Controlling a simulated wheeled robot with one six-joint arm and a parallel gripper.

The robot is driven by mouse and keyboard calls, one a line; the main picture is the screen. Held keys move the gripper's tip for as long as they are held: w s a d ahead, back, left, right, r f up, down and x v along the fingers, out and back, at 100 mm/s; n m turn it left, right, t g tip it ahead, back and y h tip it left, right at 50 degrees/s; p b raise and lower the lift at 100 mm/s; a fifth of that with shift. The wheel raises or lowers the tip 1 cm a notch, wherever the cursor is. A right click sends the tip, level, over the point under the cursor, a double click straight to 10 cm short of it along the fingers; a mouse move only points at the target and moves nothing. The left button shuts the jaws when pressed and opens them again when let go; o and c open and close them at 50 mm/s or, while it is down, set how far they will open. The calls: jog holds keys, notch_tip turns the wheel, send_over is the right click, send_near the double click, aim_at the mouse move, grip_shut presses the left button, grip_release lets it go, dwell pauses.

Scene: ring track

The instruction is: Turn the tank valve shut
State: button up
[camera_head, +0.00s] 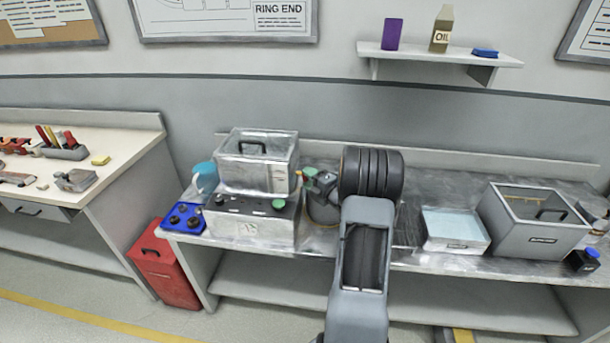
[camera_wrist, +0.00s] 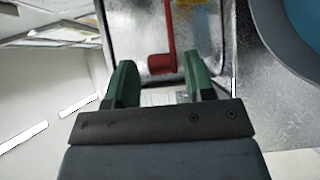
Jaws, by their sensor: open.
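In the wrist view a red lever (camera_wrist: 170,30), which looks like the valve handle, runs down from the top edge to a thick rounded end. My gripper (camera_wrist: 157,66) is open, with one green finger on each side of that end; I cannot tell whether either touches it. Behind the lever is a shiny metal surface (camera_wrist: 135,25). In the head view my gripper (camera_head: 317,181) is small and partly hidden beside my arm, near a grey round vessel (camera_head: 322,212) on the metal bench. The tank cannot be identified with certainty.
A metal box with a handle (camera_head: 257,160) sits on a control box (camera_head: 250,220) left of my gripper. A shallow tray (camera_head: 455,230) and a grey bin (camera_head: 535,222) stand right. A round grey rim (camera_wrist: 270,35) is close at right.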

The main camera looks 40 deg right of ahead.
jog(key=shift+w+a, duration=0.15)
jog(key=shift+w, duration=0.95)
jog(key=shift+r, duration=0.1)
grip_shut()
